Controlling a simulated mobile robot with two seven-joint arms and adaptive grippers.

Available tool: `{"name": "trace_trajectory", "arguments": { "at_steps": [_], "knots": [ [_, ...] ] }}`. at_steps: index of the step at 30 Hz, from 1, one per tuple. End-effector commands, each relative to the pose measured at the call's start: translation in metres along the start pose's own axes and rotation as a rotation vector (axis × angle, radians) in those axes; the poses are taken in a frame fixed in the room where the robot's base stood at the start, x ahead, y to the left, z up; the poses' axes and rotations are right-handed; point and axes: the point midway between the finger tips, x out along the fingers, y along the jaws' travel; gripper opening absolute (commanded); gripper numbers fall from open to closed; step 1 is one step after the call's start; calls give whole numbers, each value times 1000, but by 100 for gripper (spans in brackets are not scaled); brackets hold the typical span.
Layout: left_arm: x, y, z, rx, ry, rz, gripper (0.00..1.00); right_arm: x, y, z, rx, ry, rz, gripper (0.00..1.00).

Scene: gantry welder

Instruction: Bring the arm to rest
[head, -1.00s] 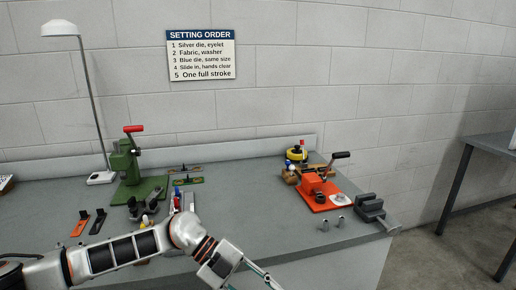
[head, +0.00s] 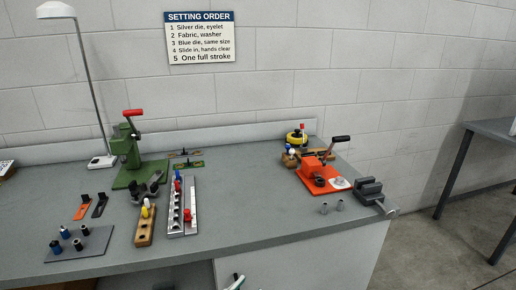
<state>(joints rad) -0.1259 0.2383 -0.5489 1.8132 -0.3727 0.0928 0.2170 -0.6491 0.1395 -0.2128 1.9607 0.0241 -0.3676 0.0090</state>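Only a small tip of my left gripper (head: 237,282) shows at the bottom edge of the head view, in front of the workbench's (head: 252,240) front side and below its top. The rest of that arm is out of the frame, and I cannot tell whether the gripper is open or shut. It appears apart from everything on the bench. My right gripper is not in view.
A green press (head: 128,160) with a red handle, metal rails (head: 192,207), a wooden block (head: 145,228) and a grey plate with dies (head: 80,244) stand on the left. An orange press (head: 312,172) and a vise (head: 370,188) stand right. The front middle is clear.

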Motion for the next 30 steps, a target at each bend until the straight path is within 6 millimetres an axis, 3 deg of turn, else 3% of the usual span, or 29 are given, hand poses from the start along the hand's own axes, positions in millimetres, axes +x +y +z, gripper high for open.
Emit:
{"name": "trace_trajectory", "arguments": {
  "at_steps": [1,3,7,12,15,19,30],
  "knots": [
    [-22,-4,26,-34,-82,-46,30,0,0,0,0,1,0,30],
    [-54,-11,61,-70,-198,-105,30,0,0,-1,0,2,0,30],
    [-121,-14,119,-126,-407,-181,30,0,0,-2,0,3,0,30],
    [-196,-9,166,-174,-610,-227,30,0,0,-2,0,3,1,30],
    [-224,-5,180,-189,-680,-237,30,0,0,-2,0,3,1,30],
    [-239,-3,186,-198,-718,-241,30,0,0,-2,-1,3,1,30],
    [-240,-3,187,-198,-720,-240,30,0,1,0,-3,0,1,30]
  ]
}}
